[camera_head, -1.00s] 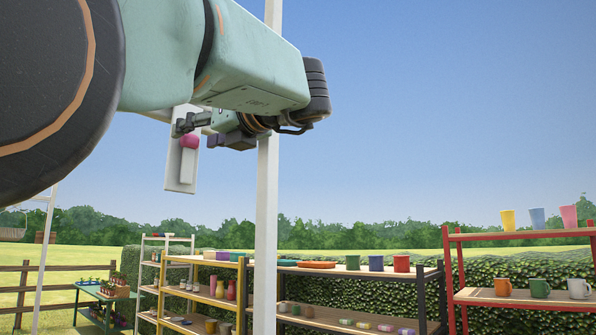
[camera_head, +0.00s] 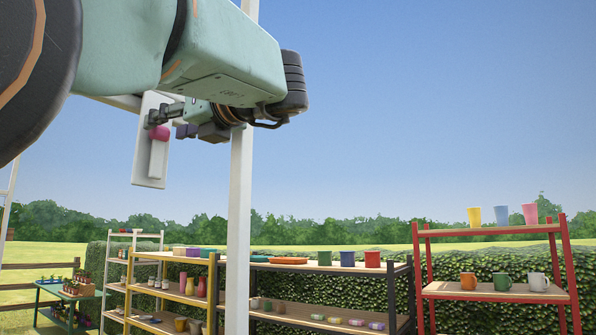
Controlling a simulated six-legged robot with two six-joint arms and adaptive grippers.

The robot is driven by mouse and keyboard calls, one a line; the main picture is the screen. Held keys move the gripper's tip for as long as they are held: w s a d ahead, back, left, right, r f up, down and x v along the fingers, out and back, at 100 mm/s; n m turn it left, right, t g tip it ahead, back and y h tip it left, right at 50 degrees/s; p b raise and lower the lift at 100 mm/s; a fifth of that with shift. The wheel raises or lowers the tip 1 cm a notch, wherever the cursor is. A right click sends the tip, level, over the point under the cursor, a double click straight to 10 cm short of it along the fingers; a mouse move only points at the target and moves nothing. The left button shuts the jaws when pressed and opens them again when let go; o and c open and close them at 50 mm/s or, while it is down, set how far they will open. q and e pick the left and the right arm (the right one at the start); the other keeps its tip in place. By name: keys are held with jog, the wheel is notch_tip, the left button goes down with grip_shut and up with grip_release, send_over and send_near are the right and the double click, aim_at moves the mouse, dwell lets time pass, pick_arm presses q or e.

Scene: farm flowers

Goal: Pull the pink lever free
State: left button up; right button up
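The pink lever knob (camera_head: 159,132) sits at the top of a short white bar on a white upright panel (camera_head: 146,172), left of centre. My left gripper (camera_head: 168,124) is at the knob, reaching in from the right below my arm. Its two dark fingers are apart. One finger is just above the knob and the other is to its right. I cannot tell whether either finger touches the knob. My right gripper is out of view.
A white post (camera_head: 239,215) stands just right of the panel. Farther back are a yellow shelf (camera_head: 213,290), a dark-framed shelf (camera_head: 411,290) and a red shelf (camera_head: 568,270) with cups and pots. Open sky fills the right side.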

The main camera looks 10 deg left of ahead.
pick_arm(q)
jog(key=shift+a+f, duration=0.1)
jog(key=shift+a, duration=0.5)
jog(key=shift+c, duration=1.3)
jog(key=shift+w+a, duration=0.1)
jog(key=shift+c, duration=0.9)
jog(key=shift+d, duration=0.2)
jog(key=c, duration=0.3)
grip_shut()
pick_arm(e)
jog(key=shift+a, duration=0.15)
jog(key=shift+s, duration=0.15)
